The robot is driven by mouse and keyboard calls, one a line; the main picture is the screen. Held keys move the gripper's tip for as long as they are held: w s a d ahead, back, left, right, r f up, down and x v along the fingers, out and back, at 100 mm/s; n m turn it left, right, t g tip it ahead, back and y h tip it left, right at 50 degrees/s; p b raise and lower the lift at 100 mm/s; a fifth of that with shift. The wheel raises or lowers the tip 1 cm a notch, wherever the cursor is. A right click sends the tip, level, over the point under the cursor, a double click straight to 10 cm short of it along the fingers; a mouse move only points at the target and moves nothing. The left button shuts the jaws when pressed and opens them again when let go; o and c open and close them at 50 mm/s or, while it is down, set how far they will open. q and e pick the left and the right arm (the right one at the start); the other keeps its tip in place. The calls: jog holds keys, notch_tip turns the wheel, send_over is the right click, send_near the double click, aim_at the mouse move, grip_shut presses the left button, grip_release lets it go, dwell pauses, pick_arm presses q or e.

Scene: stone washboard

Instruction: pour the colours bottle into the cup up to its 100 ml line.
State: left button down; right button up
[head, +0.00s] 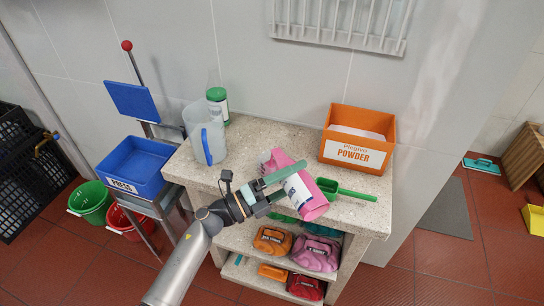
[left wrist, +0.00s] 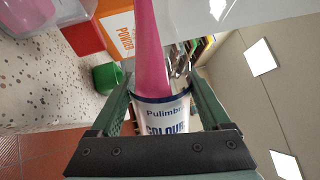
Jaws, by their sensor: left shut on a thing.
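The colours bottle (head: 312,207) is pink with a white label, and it is tilted at the front edge of the stone worktop. My left gripper (head: 292,181) is shut on it. In the left wrist view the bottle's label (left wrist: 162,115) reads "Pulimbr… COLOUR" between the two green fingers. The cup (head: 205,132) is a translucent jug with a blue handle, standing upright at the worktop's left, apart from the bottle. Its 100 ml line and any contents cannot be made out. My right gripper is not in view.
A green-capped container (head: 217,101) stands behind the cup. An orange powder box (head: 357,152) and a green scoop (head: 345,189) are on the right of the worktop (head: 250,150). A blue press tray (head: 133,168) stands at the left. Worktop between cup and bottle is clear.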

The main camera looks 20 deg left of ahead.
pick_arm(q)
jog(key=shift+n+p, duration=0.35)
jog(key=shift+n, duration=0.05)
dwell(1.5)
